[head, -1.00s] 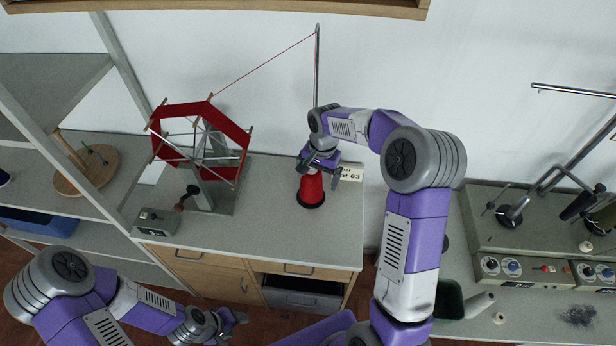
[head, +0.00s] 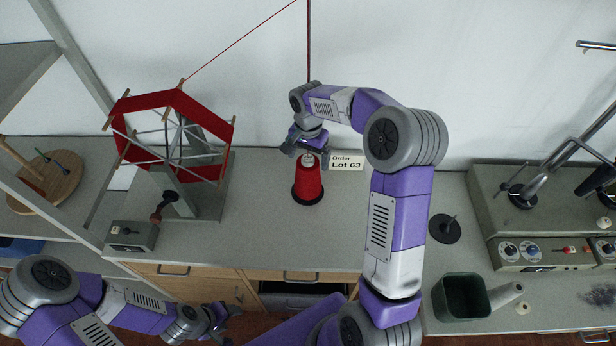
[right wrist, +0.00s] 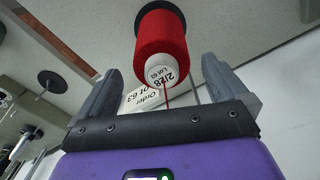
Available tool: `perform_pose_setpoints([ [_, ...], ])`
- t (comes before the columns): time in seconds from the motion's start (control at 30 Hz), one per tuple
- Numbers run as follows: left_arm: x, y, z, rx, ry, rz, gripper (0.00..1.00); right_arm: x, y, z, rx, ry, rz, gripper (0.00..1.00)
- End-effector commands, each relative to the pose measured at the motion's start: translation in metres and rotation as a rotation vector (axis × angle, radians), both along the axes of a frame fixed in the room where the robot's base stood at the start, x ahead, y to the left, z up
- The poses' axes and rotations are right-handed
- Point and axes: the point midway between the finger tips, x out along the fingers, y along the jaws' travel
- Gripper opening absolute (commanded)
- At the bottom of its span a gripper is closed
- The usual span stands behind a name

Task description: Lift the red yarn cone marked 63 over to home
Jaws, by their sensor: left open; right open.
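The red yarn cone (head: 308,184) stands upright on the grey bench, with its white tip showing. In the right wrist view the cone (right wrist: 161,42) has a white tip label reading "2/28 Lot 63". My right gripper (head: 308,148) is open just behind and above the cone's top. In the right wrist view its fingers stand apart on either side of the tip, with gaps. A card (head: 346,162) reading "Order Lot 63" is behind the cone to the right. My left gripper (head: 216,320) is open and empty, low at the left, away from the cone. No place marked home is readable.
A red yarn winder (head: 172,135) and a control box (head: 132,236) stand left of the cone. A dark disc with a peg (head: 444,228) and a dark green bin (head: 461,297) are on the right bench.

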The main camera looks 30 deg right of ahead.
Motion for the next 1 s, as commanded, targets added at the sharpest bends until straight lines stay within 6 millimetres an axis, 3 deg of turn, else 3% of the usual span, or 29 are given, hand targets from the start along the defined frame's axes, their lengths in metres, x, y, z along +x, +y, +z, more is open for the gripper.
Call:
perform_pose_setpoints([
  [0.2,0.000,0.000,0.001,0.000,-0.001,0.000,0.58,-0.002,0.000,-0.031,0.001,0.003,0.001,1.00],
  [0.5,0.000,0.000,0.001,0.000,-0.001,0.000,0.58,-0.001,0.000,-0.036,-0.001,0.001,0.001,0.98],
  [1.0,0.000,0.000,0.001,0.000,-0.001,0.000,0.58,-0.001,0.000,-0.035,0.000,0.000,0.000,0.22],
])
